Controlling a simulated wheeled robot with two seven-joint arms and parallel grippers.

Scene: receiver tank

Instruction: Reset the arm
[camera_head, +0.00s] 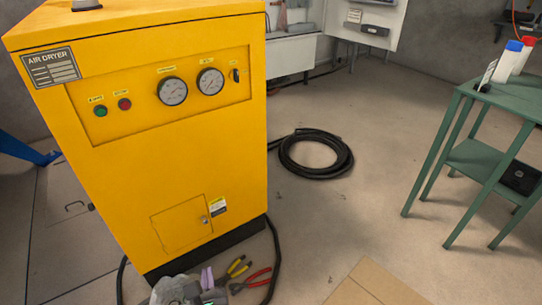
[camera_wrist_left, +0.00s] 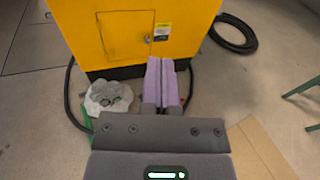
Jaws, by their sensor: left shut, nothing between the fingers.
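My left gripper (camera_head: 207,278) is low in the head view, in front of the yellow air dryer cabinet (camera_head: 160,130). In the left wrist view its two purple fingers (camera_wrist_left: 162,82) lie side by side, shut, with nothing between them. They point toward the base of the yellow cabinet (camera_wrist_left: 128,35) and appear apart from it. My right gripper is in neither view.
A crumpled grey-white rag (camera_wrist_left: 108,97) lies left of the fingers. Yellow-handled pliers (camera_head: 236,268) and red-handled pliers (camera_head: 250,280) are near the gripper. A black hose coil (camera_head: 316,154), cardboard (camera_head: 375,285) and green table (camera_head: 475,160) stand to the right; floor between is clear.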

